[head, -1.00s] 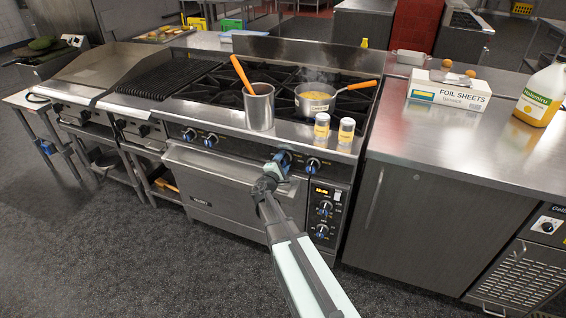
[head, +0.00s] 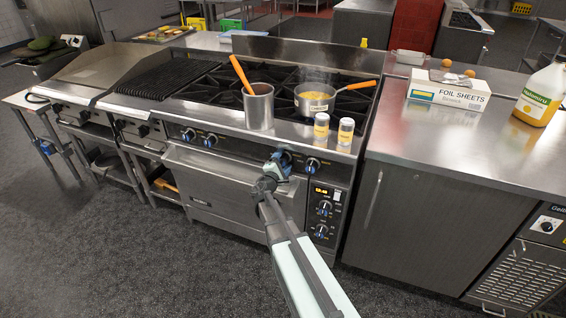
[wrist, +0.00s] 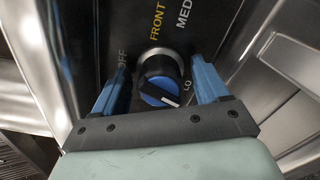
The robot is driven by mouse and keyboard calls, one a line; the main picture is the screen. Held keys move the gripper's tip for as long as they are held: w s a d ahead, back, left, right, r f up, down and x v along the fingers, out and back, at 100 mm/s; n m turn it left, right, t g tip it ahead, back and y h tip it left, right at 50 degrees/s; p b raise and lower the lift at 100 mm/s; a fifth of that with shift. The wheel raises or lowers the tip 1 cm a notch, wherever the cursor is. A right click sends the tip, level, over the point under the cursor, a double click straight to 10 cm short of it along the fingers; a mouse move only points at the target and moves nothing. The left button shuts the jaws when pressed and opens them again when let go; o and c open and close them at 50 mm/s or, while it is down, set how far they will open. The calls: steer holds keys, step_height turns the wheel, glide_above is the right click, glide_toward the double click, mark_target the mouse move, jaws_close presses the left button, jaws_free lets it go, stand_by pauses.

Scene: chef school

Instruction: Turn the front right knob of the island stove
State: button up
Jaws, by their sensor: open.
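The island stove (head: 215,167) has a row of black and blue knobs along its front panel. In the wrist view, one knob (wrist: 160,78) has a black body and a blue face with a white pointer line. The pointer is slanted toward the lower right, near the LO mark. Labels by it read OFF, FRONT and MED. My gripper (wrist: 158,72) is open, with one blue finger on each side of this knob; contact cannot be told. In the head view, my gripper (head: 280,164) is at the panel, just left of the rightmost upper knob (head: 313,164), and partly hides the knob behind it.
A steel pot (head: 259,107) with an orange-handled utensil, a steaming pan (head: 316,98) and two shakers (head: 334,128) stand on the stove above the panel. Oven controls (head: 324,208) are right of my arm. A steel counter (head: 430,150) adjoins on the right.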

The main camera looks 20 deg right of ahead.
steer(key=shift+a, duration=0.1)
steer(key=v, duration=1.3)
steer(key=shift+s+a, duration=0.2)
steer(key=shift+s, duration=0.1)
steer(key=shift+r, duration=0.1)
steer(key=s+a+f+m+g+y, duration=0.3)
steer(key=s+f+m+g+y, duration=0.3)
steer(key=s+f+m+g, duration=0.95)
steer(key=s+a+f+g+y, duration=0.1)
steer(key=s+a+f+y, duration=0.1)
steer(key=s+f, duration=0.5)
steer(key=s+a+f+n+g+y, duration=0.1)
steer(key=s+f, duration=0.6)
steer(key=s, duration=0.8)
steer(key=s+a+f+g+y, duration=0.2)
steer(key=s+f, duration=0.5)
steer(key=s, duration=0.4)
steer(key=shift+s+a+y, duration=0.3)
steer(key=shift+a+y, duration=0.6)
steer(key=shift+a, duration=0.2)
steer(key=shift+n, duration=0.25)
